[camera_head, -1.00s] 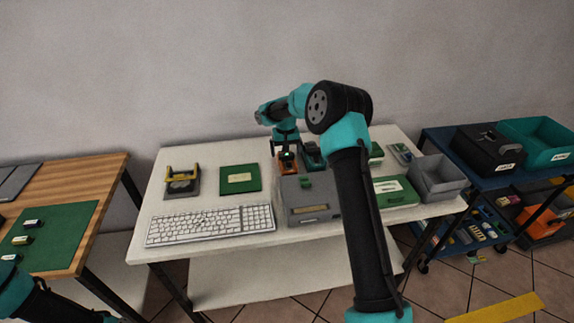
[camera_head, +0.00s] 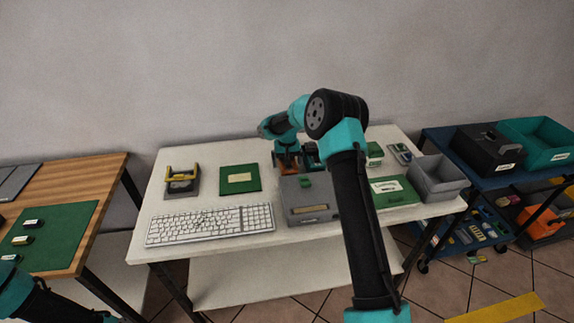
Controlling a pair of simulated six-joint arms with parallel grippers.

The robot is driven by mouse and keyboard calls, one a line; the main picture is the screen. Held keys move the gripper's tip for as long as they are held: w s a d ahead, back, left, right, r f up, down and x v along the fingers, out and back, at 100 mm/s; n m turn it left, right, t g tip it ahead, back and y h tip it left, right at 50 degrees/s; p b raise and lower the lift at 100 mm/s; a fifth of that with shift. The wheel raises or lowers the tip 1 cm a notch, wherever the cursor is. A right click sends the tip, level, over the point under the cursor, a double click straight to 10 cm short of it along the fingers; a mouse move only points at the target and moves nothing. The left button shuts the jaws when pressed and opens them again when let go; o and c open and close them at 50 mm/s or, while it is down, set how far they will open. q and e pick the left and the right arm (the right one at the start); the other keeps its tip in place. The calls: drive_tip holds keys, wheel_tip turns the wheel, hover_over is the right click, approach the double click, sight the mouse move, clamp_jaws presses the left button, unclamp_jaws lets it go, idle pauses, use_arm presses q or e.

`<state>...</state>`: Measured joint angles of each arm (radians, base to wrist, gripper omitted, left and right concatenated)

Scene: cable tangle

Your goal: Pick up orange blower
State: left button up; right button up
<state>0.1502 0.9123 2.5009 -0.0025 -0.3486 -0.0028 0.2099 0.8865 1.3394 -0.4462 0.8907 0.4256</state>
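An orange thing (camera_head: 291,169), which may be the blower, lies on the white table behind a grey box (camera_head: 311,210). Only a small part of it shows. The box's top edge and my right gripper hide the rest. My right gripper (camera_head: 287,167) points down right over the orange thing. Its fingertips are small and dark, so I cannot tell whether they are open or touching it. My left arm shows only at the bottom left corner, and its gripper is out of view.
A wooden table (camera_head: 92,185) stands left and a blue cart (camera_head: 508,178) right.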

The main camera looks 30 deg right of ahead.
idle(0.3)
drive_tip(key=c, duration=1.2)
drive_tip(key=shift+r, duration=0.1)
wheel_tip(320, 180, up, 10)
drive_tip(key=shift+f, duration=0.1)
